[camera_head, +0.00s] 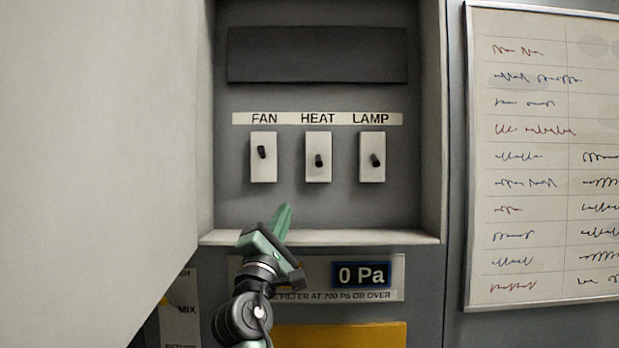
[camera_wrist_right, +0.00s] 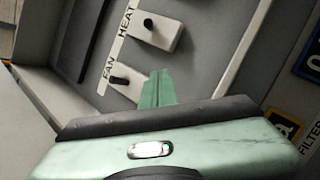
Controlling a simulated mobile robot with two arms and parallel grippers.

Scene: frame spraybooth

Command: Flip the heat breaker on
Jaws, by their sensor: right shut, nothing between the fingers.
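The heat breaker (camera_head: 318,170) is a white plate with a black toggle under the HEAT label, in the middle of three in the recessed panel. Its toggle (camera_head: 318,160) points down. In the right wrist view the heat breaker (camera_wrist_right: 158,36) shows beyond the fingers. My right gripper (camera_head: 283,213) is shut and empty, below the FAN and HEAT breakers and apart from them. Its closed green fingers (camera_wrist_right: 158,83) show in the wrist view. My left gripper is not in view.
The fan breaker (camera_head: 263,168) has its toggle up; the lamp breaker (camera_head: 372,170) has its toggle lower. A ledge (camera_head: 330,238) runs below the recess. An open door (camera_head: 95,130) fills the left. A whiteboard (camera_head: 540,150) hangs at right.

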